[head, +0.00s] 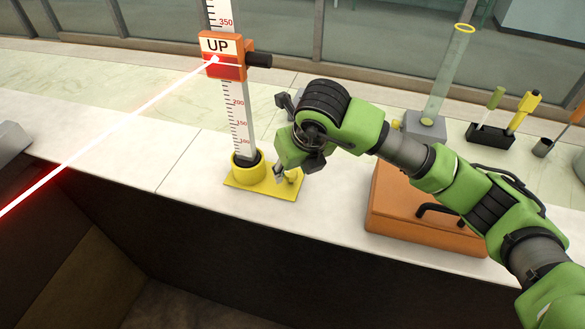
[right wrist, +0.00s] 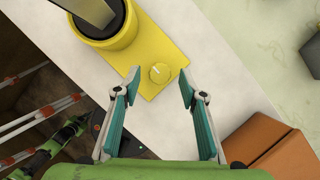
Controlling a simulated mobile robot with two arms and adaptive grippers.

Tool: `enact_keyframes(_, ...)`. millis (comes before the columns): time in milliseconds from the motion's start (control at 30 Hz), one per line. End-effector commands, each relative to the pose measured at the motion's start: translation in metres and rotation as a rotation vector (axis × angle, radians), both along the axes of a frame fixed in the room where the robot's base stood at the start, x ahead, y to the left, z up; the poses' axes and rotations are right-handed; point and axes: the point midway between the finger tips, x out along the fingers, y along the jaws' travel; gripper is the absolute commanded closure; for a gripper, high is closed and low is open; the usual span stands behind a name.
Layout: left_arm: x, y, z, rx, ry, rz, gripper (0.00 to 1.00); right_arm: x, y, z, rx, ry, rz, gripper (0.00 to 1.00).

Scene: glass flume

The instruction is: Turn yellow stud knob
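The yellow stud knob (right wrist: 160,73) is a small scalloped knob with a white pointer line, on a yellow base plate (right wrist: 152,22). In the head view, the knob (head: 292,176) sits at the plate's right end, partly behind my right gripper (head: 285,173). In the right wrist view, my right gripper (right wrist: 158,79) is open, its two fingertips on either side of the knob with gaps showing. My left gripper is not in view.
A ruled white staff (head: 238,115) rises from the yellow round socket (head: 248,169), carrying an orange box (head: 222,55) marked UP. A red beam meets the box from the left. An orange case (head: 415,215) stands right of the plate.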

Motion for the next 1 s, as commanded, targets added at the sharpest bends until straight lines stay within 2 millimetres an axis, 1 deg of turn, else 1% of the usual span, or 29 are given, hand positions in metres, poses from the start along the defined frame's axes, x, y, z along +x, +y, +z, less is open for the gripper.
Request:
enact_keyframes(167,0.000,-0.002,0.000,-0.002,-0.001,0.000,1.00,-0.009,-0.004,0.029,0.002,-0.006,0.001,0.62)
enact_keyframes(400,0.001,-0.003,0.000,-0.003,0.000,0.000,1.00,-0.027,-0.012,0.077,0.002,-0.008,0.000,0.62)
enact_keyframes(500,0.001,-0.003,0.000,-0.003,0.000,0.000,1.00,-0.033,-0.015,0.091,0.002,-0.007,0.001,0.62)
enact_keyframes(600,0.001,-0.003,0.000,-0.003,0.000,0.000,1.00,-0.037,-0.017,0.101,0.003,-0.005,-0.001,0.62)
enact_keyframes(700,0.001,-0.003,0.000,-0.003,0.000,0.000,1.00,-0.039,-0.018,0.106,0.002,-0.005,0.000,0.62)
enact_keyframes(1000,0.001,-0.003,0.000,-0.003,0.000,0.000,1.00,-0.040,-0.018,0.107,0.002,-0.003,-0.001,0.62)
